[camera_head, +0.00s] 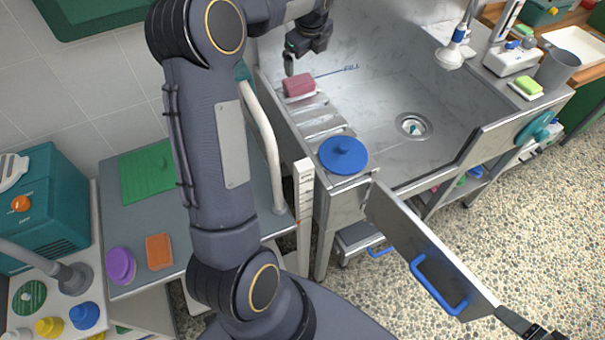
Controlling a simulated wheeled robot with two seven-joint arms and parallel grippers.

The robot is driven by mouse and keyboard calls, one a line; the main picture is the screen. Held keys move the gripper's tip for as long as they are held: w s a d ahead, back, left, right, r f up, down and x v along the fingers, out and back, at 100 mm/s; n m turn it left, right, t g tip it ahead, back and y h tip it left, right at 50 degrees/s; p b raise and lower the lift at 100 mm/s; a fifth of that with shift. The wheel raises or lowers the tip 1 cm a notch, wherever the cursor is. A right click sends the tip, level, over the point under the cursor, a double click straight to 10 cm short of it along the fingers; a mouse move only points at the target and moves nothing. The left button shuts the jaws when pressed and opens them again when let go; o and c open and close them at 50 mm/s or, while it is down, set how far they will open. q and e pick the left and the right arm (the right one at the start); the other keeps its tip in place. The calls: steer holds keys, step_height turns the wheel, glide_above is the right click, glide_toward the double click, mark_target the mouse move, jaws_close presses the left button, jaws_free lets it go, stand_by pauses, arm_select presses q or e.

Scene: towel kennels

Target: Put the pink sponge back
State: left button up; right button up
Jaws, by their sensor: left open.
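The pink sponge (299,86) lies at the upper end of a slatted ledge (322,121) along the left side of the steel sink. My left gripper (289,66) is open just above the sponge, pointing down. One finger shows clearly; the other is hard to make out. I cannot tell whether the finger touches the sponge. A dark part at the bottom right edge, beside the end of the open panel, looks like my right gripper (525,326). It is mostly cut off, and its jaws cannot be made out.
A blue round lid (343,154) sits at the ledge's near end. A hinged panel (425,245) with a blue handle stands open below. A green sponge (529,86) lies on a small white dish at right, near a grey cup (556,70). The sink basin is mostly clear.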

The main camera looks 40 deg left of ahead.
arm_select(q)
steer(key=s+d+r+n+t+h, duration=0.1)
steer(key=s+d+r+n+h, duration=0.15)
steer(key=s+d+n, duration=0.35)
steer(key=s+d+r+n+t+h, duration=0.1)
steer(key=s+d+r+n, duration=0.3)
steer(key=s, duration=0.5)
steer(key=s+d+f+n+h, duration=0.1)
steer(key=s+d+f+n, duration=0.2)
steer(key=s+d+n, duration=0.2)
steer(key=s+d+f+n+h, duration=0.2)
steer(key=s+d+n, duration=0.4)
steer(key=s, duration=0.6)
steer(key=d+f, duration=0.1)
steer(key=d, duration=0.1)
steer(key=shift+s+d+f+n+t, duration=0.15)
steer(key=shift+d+f+n+t, duration=0.15)
steer(key=shift+d+f+t, duration=0.1)
